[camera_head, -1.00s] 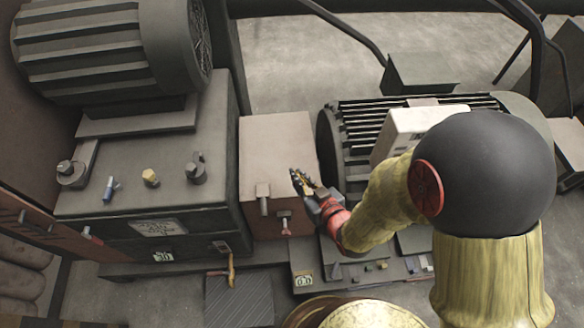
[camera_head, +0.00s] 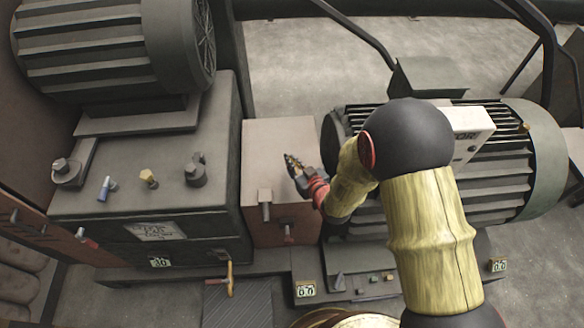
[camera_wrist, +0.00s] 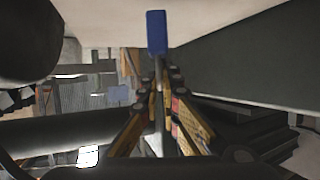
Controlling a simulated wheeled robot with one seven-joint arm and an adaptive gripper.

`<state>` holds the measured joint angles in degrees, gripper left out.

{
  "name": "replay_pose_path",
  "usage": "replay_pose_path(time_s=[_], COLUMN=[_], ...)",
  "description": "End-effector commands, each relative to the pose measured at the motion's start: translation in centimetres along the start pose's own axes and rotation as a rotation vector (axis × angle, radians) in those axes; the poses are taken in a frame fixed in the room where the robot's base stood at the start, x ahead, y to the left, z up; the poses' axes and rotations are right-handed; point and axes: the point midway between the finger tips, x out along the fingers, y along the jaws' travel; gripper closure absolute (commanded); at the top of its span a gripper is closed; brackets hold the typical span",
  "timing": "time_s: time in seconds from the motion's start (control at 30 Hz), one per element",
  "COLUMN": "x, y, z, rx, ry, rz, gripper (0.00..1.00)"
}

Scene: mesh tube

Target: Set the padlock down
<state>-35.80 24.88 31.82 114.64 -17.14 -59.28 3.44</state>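My gripper (camera_head: 291,161) is over the pale reddish box in the head view, with its dark and yellow fingers pointing up and left. In the wrist view, the fingers (camera_wrist: 160,78) close together on a thin grey shank. A small blue block, which I take to be the padlock (camera_wrist: 157,32), sits at the fingertips on this shank. The padlock is too small or hidden to make out in the head view. I cannot tell whether it touches any surface.
The pale reddish box (camera_head: 277,139) has a bare top and pegs on its front. Left of it stands a dark machine (camera_head: 130,205) with several knobs and a large motor (camera_head: 110,45). A ribbed motor (camera_head: 500,185) lies to the right, partly behind my arm.

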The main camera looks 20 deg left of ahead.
Motion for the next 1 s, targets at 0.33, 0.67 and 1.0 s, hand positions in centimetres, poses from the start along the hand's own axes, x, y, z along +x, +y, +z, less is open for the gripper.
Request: replay_pose_path(time_s=[0.33,0.67,1.0], x=[1.0,1.1,1.1], y=[0.0,0.0,0.0], z=[2.7,3.0,3.0], rx=[0.000,0.000,0.000], ry=[0.000,-0.002,-0.002], rz=[0.000,0.000,0.000], gripper=[1.00,0.91,0.77])
